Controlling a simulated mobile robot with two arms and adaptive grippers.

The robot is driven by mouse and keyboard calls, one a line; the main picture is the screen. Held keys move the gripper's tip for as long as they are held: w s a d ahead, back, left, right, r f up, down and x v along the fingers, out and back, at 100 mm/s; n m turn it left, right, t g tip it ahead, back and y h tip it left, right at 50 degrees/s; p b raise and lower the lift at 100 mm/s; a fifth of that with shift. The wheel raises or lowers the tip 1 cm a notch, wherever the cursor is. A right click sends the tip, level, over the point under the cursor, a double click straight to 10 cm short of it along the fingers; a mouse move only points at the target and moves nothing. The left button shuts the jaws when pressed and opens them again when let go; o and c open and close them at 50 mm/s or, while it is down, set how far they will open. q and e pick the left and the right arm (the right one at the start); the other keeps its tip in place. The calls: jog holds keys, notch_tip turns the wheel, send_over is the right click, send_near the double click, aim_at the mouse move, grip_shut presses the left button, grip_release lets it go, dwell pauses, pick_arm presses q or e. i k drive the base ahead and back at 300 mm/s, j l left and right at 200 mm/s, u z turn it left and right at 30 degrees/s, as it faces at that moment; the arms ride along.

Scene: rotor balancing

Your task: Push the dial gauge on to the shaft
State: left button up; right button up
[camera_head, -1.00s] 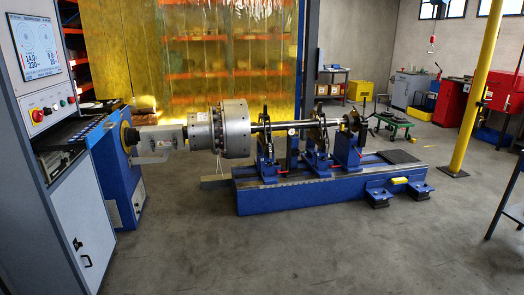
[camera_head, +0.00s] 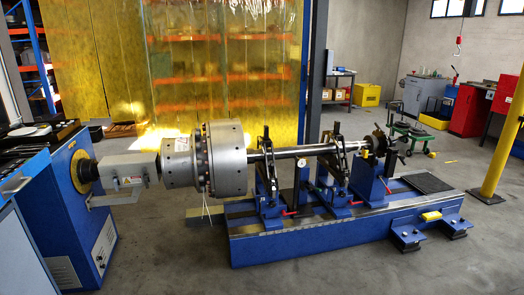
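The small dial gauge (camera_head: 301,162) has a pale round face and sits at the top of a dark upright stand (camera_head: 301,188). It is just in front of or below the steel shaft (camera_head: 305,150); I cannot tell whether it touches it. The shaft runs level from the big steel rotor drum (camera_head: 226,160) to the right end of the balancing machine. Neither of my grippers is in view.
The shaft rests over blue supports with black uprights on a blue machine bed (camera_head: 285,245). A blue drive unit (camera_head: 85,205) stands at the left. A yellow post (camera_head: 505,140) stands at the right. The concrete floor in front is clear.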

aim_at(300, 162)
jog(key=i, duration=1.95)
jog(key=i+u, duration=0.1)
jog(key=i, duration=0.45)
jog(key=i+l+u, duration=0.1)
jog(key=i, duration=0.5)
